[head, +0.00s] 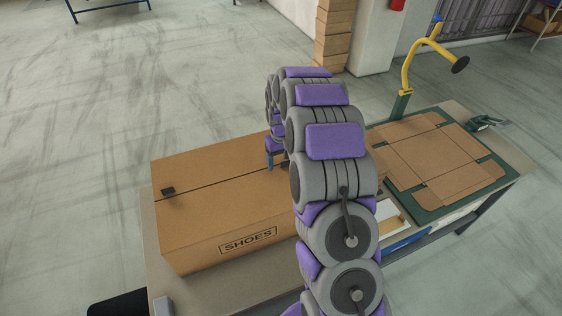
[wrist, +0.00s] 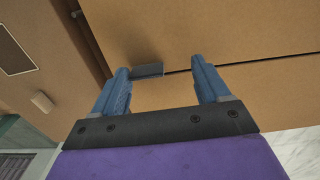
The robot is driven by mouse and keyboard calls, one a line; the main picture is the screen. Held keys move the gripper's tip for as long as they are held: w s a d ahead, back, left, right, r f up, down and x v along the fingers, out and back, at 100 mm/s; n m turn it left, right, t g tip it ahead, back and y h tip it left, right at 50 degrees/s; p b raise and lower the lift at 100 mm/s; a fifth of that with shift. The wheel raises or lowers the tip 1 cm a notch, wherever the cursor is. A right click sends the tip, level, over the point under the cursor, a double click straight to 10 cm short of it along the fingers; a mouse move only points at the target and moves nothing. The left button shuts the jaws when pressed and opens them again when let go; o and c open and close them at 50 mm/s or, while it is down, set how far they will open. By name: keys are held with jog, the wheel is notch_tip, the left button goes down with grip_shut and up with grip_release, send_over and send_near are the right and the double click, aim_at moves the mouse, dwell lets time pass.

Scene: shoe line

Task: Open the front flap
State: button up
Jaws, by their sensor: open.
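A brown cardboard shoe box (head: 215,215) with a SHOES label on its front side stands on the table. Its top is closed, with a dark seam between the front flap (head: 225,205) and the back flap (head: 210,152). A small black tab (head: 168,190) sits at the seam's left end. My gripper (head: 270,162) is over the right part of the box top, partly hidden by my arm. In the wrist view my gripper (wrist: 160,67) is open and empty. A black tab (wrist: 147,72) shows between its blue fingertips, at the end of the seam. Contact cannot be told.
Right of my arm, an unfolded cardboard blank (head: 435,158) lies on a green fixture (head: 510,180). A yellow curved arm (head: 410,65) rises behind it. A small white-edged tray (head: 395,218) sits between. Stacked boxes (head: 333,35) stand behind. The floor to the left is clear.

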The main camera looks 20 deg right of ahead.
jog(key=shift+d+f, duration=0.2)
jog(key=shift+d, duration=0.35)
jog(key=shift+d+f, duration=0.2)
jog(key=shift+d, duration=0.7)
jog(key=shift+a+r, duration=0.15)
jog(key=shift+a, duration=0.9)
jog(key=c, duration=0.5)
jog(key=shift+c, duration=0.4)
jog(key=shift+d, duration=0.55)
jog(key=c, duration=0.5)
jog(key=shift+a, duration=0.25)
grip_shut()
